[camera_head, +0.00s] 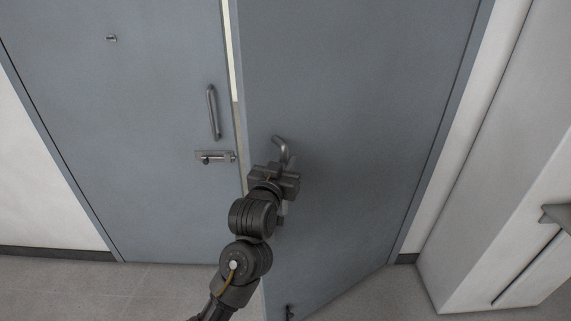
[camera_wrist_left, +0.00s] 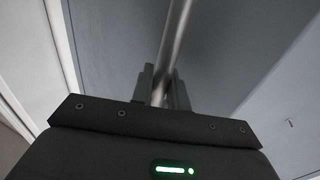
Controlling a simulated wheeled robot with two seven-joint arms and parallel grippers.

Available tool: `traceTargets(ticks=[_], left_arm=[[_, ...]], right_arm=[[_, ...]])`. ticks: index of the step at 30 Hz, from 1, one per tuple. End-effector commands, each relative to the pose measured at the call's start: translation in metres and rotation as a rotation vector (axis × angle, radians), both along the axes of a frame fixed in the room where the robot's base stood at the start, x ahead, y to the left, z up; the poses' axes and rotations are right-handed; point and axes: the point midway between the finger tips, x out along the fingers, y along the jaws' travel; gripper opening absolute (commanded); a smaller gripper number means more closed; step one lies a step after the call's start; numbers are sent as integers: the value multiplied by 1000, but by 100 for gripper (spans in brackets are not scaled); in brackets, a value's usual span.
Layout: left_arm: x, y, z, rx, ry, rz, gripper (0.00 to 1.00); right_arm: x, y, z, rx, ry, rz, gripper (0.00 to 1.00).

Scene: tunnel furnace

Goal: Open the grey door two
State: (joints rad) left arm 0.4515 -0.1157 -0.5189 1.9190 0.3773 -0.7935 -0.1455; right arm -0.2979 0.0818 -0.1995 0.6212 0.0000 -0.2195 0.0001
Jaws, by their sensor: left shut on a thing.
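The right grey door leaf (camera_head: 345,110) stands partly open, its free edge swung toward me, with a narrow light gap beside the left leaf. The left grey door leaf (camera_head: 130,130) looks closed. My left gripper (camera_head: 281,165) is at the right leaf's handle (camera_head: 281,146), a bent metal bar. In the left wrist view the bar (camera_wrist_left: 175,50) runs down between the fingers of the gripper (camera_wrist_left: 160,85), which is shut on it. The gripper body hides the lower part of the handle.
The left leaf has its own vertical handle (camera_head: 213,112) and a bolt latch (camera_head: 214,157) below it. A white wall block with a grey ledge (camera_head: 556,214) stands at the right. The grey floor (camera_head: 110,290) in front of the left leaf is clear.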

Motion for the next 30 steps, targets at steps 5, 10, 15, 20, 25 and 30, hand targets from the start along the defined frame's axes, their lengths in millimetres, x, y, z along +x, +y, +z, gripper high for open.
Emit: traceTargets(ticks=[5, 10, 15, 20, 25, 30], left_arm=[[0, 0, 0, -2, 0, 0, 34], [0, -1, 0, -1, 0, -1, 35], [-3, 0, 1, -2, 1, -2, 35], [-23, 5, 5, -2, 3, -1, 35], [-58, 14, 6, -2, 5, -2, 35], [-86, 22, 3, -1, 3, -1, 35]], right_arm=[[0, 3, 0, 3, 1, -1, 36], [0, 5, 0, 5, 1, -2, 36], [-1, 5, 4, 5, 2, -2, 36], [-1, 4, 23, 5, 3, -2, 36], [-2, 2, 47, 2, 4, -1, 36], [-4, 1, 62, 1, 6, 0, 36]])
